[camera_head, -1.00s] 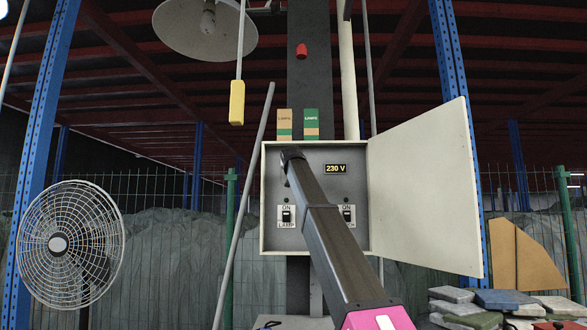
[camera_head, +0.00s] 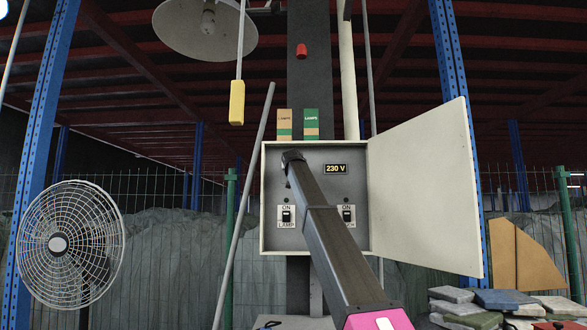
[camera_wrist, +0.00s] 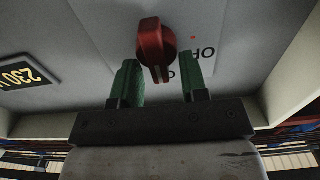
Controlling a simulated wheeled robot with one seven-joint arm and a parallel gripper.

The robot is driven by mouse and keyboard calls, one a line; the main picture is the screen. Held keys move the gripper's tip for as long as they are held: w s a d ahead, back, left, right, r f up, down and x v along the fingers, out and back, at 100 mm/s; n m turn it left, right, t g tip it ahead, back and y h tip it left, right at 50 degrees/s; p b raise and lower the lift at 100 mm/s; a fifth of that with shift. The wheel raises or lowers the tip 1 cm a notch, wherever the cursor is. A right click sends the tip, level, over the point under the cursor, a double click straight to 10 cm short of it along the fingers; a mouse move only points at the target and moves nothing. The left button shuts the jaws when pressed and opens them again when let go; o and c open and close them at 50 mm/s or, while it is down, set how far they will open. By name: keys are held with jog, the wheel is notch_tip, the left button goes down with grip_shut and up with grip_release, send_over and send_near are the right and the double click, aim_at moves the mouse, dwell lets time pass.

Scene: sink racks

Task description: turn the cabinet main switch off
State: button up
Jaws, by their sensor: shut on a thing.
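The cabinet (camera_head: 265,200) stands open, and its display (camera_head: 335,168) reads 230 V. The main switch is a red rotary knob (camera_wrist: 152,48) in the wrist view, on a pale plate (camera_wrist: 195,20) whose label is partly cut off; "OF" letters show upside down beside the knob. My gripper (camera_wrist: 160,65) has its two green fingers on either side of the knob, shut on it. In the head view my arm reaches into the upper left of the cabinet, and the knob and fingertips are hidden behind it.
The cabinet door (camera_head: 425,185) hangs open to the right. A lamp switch (camera_head: 286,216) and a second switch (camera_head: 347,214), partly covered by my arm, sit below. A fan (camera_head: 68,245) stands left, and a yellow pendant box (camera_head: 237,103) hangs at upper left.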

jog(key=shift+n, duration=0.3)
jog(key=n, duration=0.5)
jog(key=a+f+n, duration=0.1)
jog(key=n, duration=1.1)
jog(key=shift+a+f, duration=0.35)
jog(key=shift+a, duration=0.05)
jog(key=shift+n, duration=0.3)
jog(key=o, duration=0.9)
jog(key=shift+o, duration=0.2)
